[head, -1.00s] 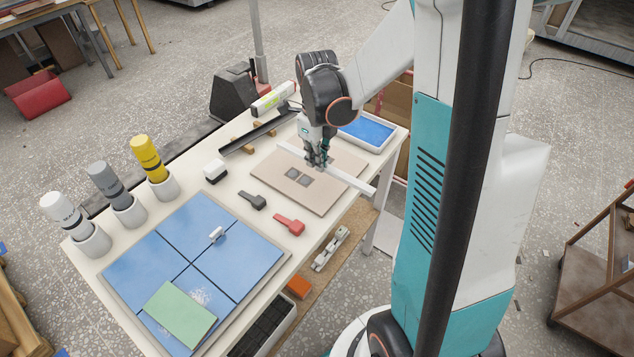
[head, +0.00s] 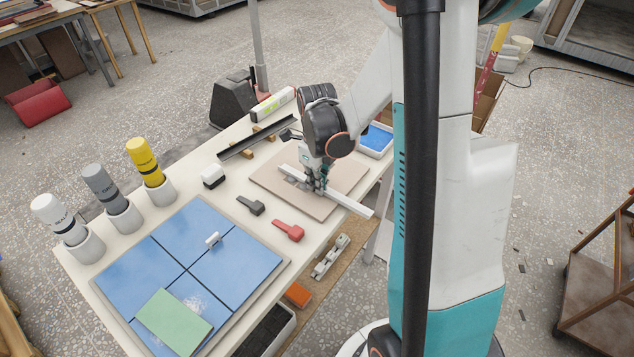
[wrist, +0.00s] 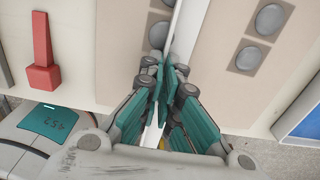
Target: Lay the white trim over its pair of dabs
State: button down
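The white trim (head: 352,205) is a long thin strip clamped in my gripper (head: 317,186), above the beige board (head: 265,181). One end sticks out past the board's right edge. In the wrist view the fingers (wrist: 165,80) are shut around the trim (wrist: 187,38). Round grey dabs on square patches show on the board: one pair to the right, an upper dab (wrist: 271,18) and a lower dab (wrist: 248,58). To the left, close beside the trim, another dab (wrist: 158,35) shows partly. I cannot tell whether the trim touches the board.
A red tool (head: 289,230) and a dark tool (head: 251,205) lie in front of the board. Blue tiles (head: 232,265) fill the table's near left. A blue-filled tray (head: 376,140) stands behind the board. Several bottles in cups (head: 105,185) line the left edge.

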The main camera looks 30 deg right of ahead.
jog(key=c, duration=1.8)
grip_release()
jog(key=shift+r, duration=0.1)
notch_tip(320, 180, up, 12)
jog(key=p, duration=0.5)
jog(key=s+a+r+n+t, duration=0.1)
jog(key=s+a+r+n, duration=0.25)
jog(key=a+n, duration=0.35)
jog(key=s+a+r+n+t, duration=0.1)
jog(key=s+a+r+n, duration=0.1)
jog(key=a+r+n, duration=0.4)
jog(key=s+a+r+n+t, duration=0.1)
jog(key=s+n+t, duration=0.3)
jog(key=n, duration=1.4)
jog(key=s, duration=0.3)
jog(key=shift+s+a+r+t, duration=0.15)
jog(key=shift+r+t, duration=0.1)
jog(key=shift+t, duration=0.15)
jog(key=shift+s+n, duration=0.1)
jog(key=shift+n, duration=0.4)
grip_shut()
